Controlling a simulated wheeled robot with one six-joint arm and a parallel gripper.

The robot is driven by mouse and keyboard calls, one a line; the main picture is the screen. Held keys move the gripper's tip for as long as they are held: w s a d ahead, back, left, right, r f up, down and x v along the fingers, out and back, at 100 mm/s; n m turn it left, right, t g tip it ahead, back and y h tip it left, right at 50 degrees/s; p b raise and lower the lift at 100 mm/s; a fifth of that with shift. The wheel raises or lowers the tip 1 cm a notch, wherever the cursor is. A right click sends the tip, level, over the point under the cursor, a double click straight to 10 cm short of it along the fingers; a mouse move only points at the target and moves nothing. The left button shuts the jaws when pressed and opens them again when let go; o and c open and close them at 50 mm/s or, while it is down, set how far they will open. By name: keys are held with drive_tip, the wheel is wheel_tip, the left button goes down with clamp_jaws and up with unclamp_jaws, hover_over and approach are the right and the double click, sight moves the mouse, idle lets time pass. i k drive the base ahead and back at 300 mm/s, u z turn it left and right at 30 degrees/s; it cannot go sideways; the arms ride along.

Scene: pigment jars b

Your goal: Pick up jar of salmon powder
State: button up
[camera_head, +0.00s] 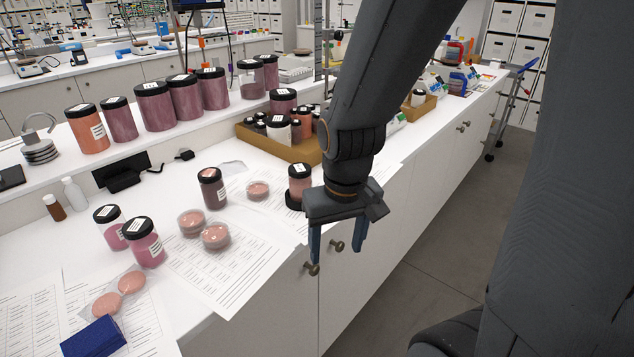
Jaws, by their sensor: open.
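A small jar of salmon-coloured powder (300,181) with a black lid and a white label stands upright near the bench's front edge. A black round piece lies at its base, partly behind my gripper. A larger jar of orange-salmon powder (88,134) with a black lid stands on the raised shelf at the left. My gripper (336,248) points down with its two fingers apart and nothing between them. It appears just right of the small salmon jar, in front of the bench's drawer fronts.
Dark mauve (212,189) and pink (143,243) jars stand on the bench. Petri dishes of pink powder (215,236) lie on printed sheets (225,275). A cardboard tray (291,147) of jars is behind. A blue box (93,338) is front left. Floor (430,250) is clear at right.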

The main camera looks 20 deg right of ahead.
sight(296, 186)
drive_tip(key=u, duration=1.5)
drive_tip(key=k, duration=1)
drive_tip(key=z, duration=0.6)
drive_tip(key=i, duration=0.55)
drive_tip(key=u, duration=0.05)
